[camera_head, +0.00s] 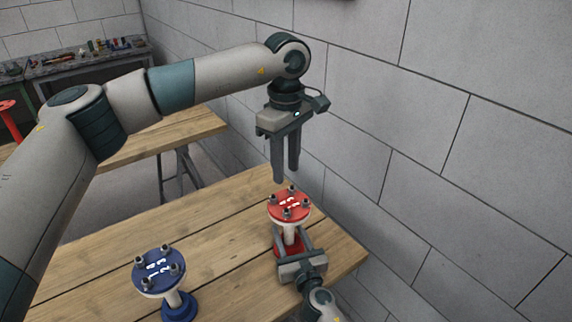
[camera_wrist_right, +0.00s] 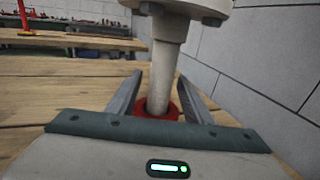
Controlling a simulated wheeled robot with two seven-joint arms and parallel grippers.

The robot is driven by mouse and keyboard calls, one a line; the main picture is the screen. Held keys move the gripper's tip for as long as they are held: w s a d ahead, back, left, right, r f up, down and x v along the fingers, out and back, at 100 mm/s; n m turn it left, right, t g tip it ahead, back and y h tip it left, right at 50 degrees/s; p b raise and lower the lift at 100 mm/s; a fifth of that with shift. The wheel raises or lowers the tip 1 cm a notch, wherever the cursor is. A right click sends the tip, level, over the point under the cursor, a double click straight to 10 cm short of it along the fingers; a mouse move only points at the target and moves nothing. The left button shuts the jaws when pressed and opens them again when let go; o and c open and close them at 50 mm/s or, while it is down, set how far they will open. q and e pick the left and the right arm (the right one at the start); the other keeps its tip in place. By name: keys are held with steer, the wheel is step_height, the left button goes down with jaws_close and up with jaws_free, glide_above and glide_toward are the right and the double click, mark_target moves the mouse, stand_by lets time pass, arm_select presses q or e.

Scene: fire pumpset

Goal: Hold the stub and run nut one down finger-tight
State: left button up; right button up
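The red stub has a round red flange (camera_head: 289,205) on top with several grey nuts or studs around white markings, a pale stem (camera_head: 290,236) and a red base. It stands upright on the wooden table. My right gripper (camera_head: 292,238) has one finger on each side of the stem, with gaps showing. In the right wrist view the stem (camera_wrist_right: 163,75) rises between the fingers above the red base (camera_wrist_right: 172,112). My left gripper (camera_head: 286,176) points down just above the red flange, its fingers a little apart, nothing seen between them. I cannot tell which nut is number one.
A blue flanged stub (camera_head: 159,272) with nuts stands on the same table (camera_head: 215,250) at the left. A block wall (camera_head: 430,150) runs close along the right. Another wooden table and a cluttered workbench (camera_head: 85,62) stand behind. The tabletop between the stubs is clear.

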steer(key=shift+s, duration=0.15)
steer(key=v, duration=1.1)
steer(key=shift+s+d, duration=0.15)
steer(key=shift+s, duration=0.2)
